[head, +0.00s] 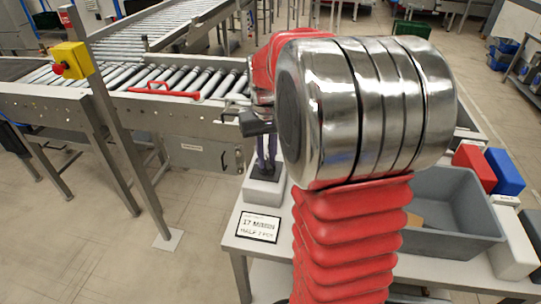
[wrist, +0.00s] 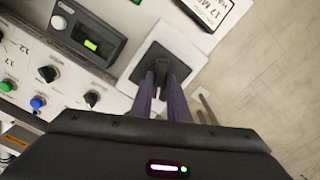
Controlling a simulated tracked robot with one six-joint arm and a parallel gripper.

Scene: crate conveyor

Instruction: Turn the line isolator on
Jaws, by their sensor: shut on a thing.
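The line isolator, a pale box with a dark handle, stands on the white table and shows partly in the head view (head: 263,190).
A control panel (wrist: 40,60) with several knobs and buttons and a small green display (wrist: 91,45) lies beside the isolator. A sign (head: 258,227) is close in front. A grey bin (head: 450,215) stands at right. A roller conveyor (head: 160,85) and yellow stop box (head: 72,60) are at left.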

